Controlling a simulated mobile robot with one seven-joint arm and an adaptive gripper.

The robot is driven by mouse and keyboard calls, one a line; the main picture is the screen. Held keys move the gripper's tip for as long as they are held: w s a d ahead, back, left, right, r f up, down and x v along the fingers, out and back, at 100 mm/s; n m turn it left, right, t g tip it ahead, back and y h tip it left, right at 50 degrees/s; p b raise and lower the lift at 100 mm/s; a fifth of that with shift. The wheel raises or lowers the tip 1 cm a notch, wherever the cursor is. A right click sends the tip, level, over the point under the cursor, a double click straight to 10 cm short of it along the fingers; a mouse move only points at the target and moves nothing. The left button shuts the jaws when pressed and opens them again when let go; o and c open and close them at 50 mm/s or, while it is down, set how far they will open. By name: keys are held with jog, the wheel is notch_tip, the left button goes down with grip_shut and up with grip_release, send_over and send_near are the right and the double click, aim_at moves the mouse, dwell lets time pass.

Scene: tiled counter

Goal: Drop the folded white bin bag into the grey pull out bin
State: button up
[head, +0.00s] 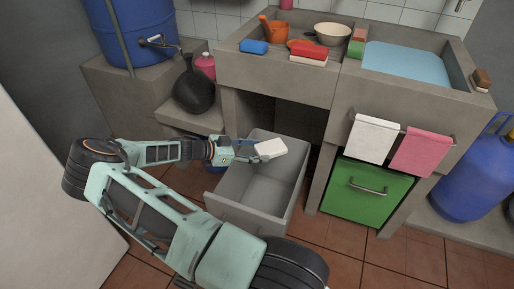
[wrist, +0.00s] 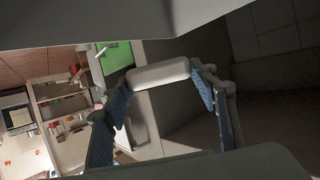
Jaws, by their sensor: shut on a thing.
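The folded white bin bag (head: 270,148) is a small white block held at the end of my arm in the head view. My gripper (head: 254,153) is shut on it and holds it over the open grey pull out bin (head: 249,219), near the bin's back part. In the wrist view the white bag (wrist: 160,73) sits between the two blue-padded fingers of my gripper (wrist: 163,90). The bin's inside shows empty in the head view, though my arm hides part of its left side.
A green drawer front (head: 366,192) is right of the bin, below a white cloth (head: 372,138) and a pink cloth (head: 421,152). The concrete counter (head: 285,70) stands behind. A black round-bodied vessel (head: 194,91) sits on the left ledge. Tiled floor is clear at front right.

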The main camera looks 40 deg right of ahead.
jog(key=shift+f, duration=0.15)
jog(key=o, duration=1)
jog(key=v, duration=1.2)
jog(key=shift+s, duration=0.1)
jog(key=shift+a, duration=0.1)
